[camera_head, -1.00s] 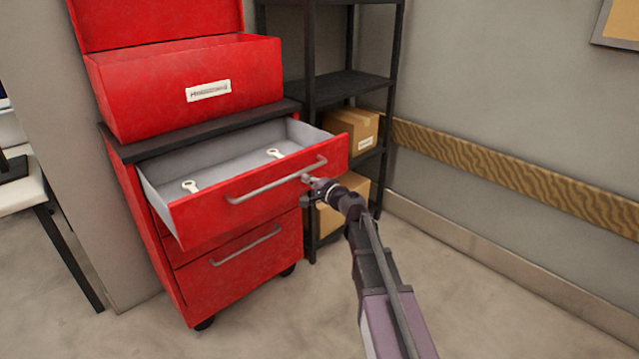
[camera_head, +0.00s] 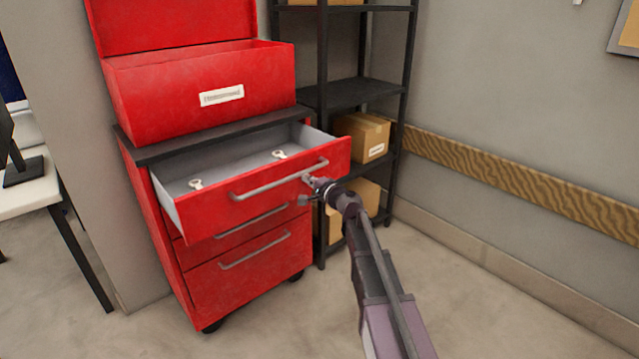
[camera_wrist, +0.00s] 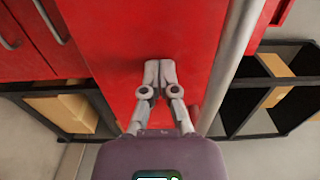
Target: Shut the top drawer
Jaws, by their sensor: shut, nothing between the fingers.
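The top drawer (camera_head: 255,204) of the red cabinet (camera_head: 240,285) stands partly open, its grey inside showing two small pale metal pieces, one at the left (camera_head: 196,184) and one at the right (camera_head: 279,154). A long metal handle (camera_head: 280,181) runs across its front. My gripper (camera_head: 308,190) is at the right part of the drawer front, near the right end of the handle. In the wrist view my gripper (camera_wrist: 160,66) is shut and empty, its fingertips against or very close to the red drawer front (camera_wrist: 120,40); exact contact cannot be told. The handle also shows there (camera_wrist: 228,65), beside the fingers.
An open red toolbox (camera_head: 200,90) stands on the cabinet's dark top. The lower drawers (camera_head: 240,275) look shut. A black shelf rack (camera_head: 350,95) with cardboard boxes (camera_head: 362,138) stands right of the cabinet. A white table (camera_head: 30,185) is at the left. Floor (camera_head: 500,310) at the right is clear.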

